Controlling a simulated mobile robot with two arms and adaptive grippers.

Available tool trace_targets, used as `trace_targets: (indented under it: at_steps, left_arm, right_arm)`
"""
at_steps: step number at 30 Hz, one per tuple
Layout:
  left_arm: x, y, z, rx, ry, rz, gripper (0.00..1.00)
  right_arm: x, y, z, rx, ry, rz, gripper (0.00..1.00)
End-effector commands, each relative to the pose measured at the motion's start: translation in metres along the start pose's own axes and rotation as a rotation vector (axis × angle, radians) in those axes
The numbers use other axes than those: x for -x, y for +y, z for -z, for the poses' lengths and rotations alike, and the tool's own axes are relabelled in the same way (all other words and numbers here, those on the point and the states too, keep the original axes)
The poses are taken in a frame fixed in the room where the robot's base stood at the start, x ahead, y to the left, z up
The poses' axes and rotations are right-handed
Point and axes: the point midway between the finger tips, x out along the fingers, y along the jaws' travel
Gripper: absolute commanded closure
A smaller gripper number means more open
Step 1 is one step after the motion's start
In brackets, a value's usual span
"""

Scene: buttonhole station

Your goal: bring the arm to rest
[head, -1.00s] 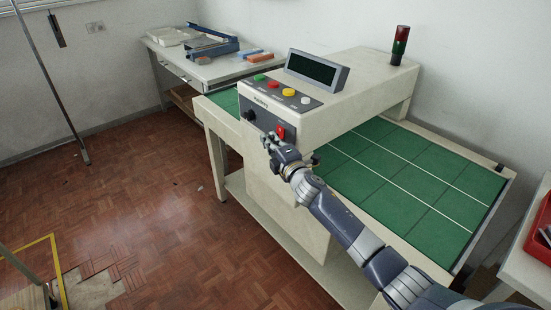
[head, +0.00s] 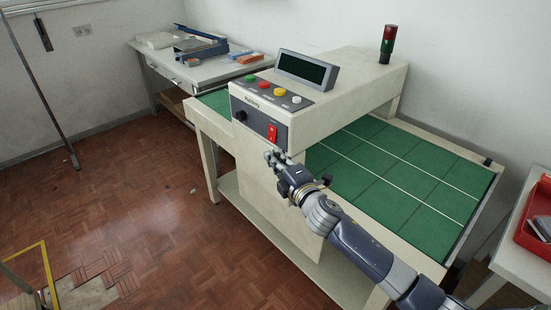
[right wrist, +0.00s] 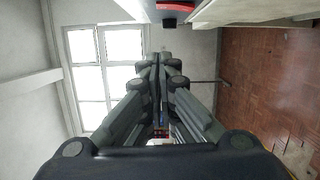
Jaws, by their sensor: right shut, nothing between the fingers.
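My right gripper (head: 274,156) is shut and empty. In the head view it is in front of the machine (head: 350,82), a little below the red switch (head: 272,132) on its front panel. A small gap seems to lie between the fingertips and the switch. In the right wrist view the closed fingers (right wrist: 159,62) point away from the camera, and a red part of the machine (right wrist: 175,7) shows at the top edge. My left gripper is not in view.
The machine's green belt table (head: 400,170) extends to the right. A side table (head: 180,66) with a blue device stands behind. A red bin (head: 538,222) is on a table at the right edge. The parquet floor (head: 130,200) at left is open, with some tiles loose.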

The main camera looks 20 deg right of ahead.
Motion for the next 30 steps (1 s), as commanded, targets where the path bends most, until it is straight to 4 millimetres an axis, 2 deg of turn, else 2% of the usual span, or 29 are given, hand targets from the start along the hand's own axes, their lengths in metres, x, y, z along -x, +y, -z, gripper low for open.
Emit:
trace_targets:
  at_steps: [14,17,20,23,24,26,27,29,30]
  left_arm:
    - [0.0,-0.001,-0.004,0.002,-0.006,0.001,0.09]
    - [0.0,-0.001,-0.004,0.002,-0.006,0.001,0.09]
    - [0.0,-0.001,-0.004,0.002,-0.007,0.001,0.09]
    - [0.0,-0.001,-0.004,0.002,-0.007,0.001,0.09]
    - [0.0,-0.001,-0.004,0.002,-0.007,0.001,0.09]
    - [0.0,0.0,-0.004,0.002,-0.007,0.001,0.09]
    - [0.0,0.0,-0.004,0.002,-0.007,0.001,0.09]
    - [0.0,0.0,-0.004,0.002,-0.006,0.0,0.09]
    - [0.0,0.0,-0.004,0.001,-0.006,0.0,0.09]
  right_arm:
    - [0.001,-0.001,0.0,0.0,0.0,0.001,1.0]
    - [0.002,-0.013,-0.002,-0.019,-0.006,0.024,1.0]
    - [0.005,-0.053,-0.007,-0.081,-0.028,0.092,1.0]
    - [0.018,-0.118,-0.014,-0.186,-0.068,0.203,1.0]
    - [0.026,-0.148,-0.017,-0.235,-0.088,0.252,1.0]
    - [0.041,-0.192,-0.019,-0.309,-0.123,0.326,1.0]
    - [0.053,-0.221,-0.021,-0.356,-0.148,0.373,1.0]
    - [0.073,-0.262,-0.02,-0.428,-0.187,0.443,1.0]
    - [0.089,-0.289,-0.02,-0.473,-0.216,0.49,1.0]
